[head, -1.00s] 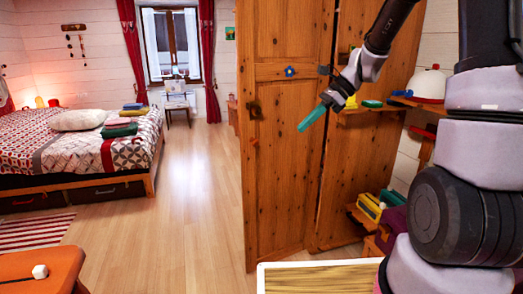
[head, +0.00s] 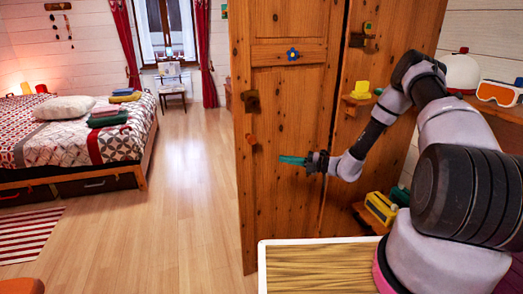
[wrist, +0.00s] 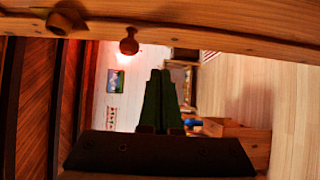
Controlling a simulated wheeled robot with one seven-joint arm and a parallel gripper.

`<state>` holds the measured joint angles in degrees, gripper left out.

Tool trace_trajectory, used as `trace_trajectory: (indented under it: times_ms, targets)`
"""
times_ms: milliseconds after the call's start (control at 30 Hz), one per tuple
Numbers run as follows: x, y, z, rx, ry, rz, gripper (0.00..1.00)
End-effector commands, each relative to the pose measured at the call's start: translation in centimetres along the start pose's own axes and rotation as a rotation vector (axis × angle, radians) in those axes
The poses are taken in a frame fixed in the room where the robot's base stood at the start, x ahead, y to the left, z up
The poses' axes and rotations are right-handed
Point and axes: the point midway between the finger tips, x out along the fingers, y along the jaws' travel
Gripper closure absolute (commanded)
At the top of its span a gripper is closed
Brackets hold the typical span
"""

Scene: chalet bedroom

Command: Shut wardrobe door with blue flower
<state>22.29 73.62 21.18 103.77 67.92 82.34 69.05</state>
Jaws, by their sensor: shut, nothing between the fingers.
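The wooden wardrobe door (head: 290,200) with a small blue flower (head: 292,54) stands open in the head view. A round wooden knob (head: 251,140) and a dark latch (head: 251,101) sit near its left edge. My gripper (head: 281,160), with teal fingers, is shut and empty. It points left across the door, below the flower and to the right of the knob. In the wrist view the shut fingers (wrist: 160,75) lie below a wooden edge carrying a knob (wrist: 128,42). I cannot tell whether the fingers touch the door.
The wardrobe's open shelves (head: 358,100) hold a yellow object (head: 361,90) and a yellow radio-like box (head: 381,207), close to my arm. A white-rimmed wooden surface (head: 320,268) is in front. The floor (head: 180,190) left of the door is clear; a bed (head: 75,145) stands further left.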

Motion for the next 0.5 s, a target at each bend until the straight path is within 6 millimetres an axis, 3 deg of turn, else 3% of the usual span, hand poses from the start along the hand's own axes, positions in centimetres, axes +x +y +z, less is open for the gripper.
trace_trajectory:
  times_ms: [167, 500]
  targets:
    - [1.6, -0.1, 0.0, 0.008, -0.003, 0.004, 1.0]
    - [8.7, -0.1, -0.1, 0.004, 0.0, 0.003, 1.0]
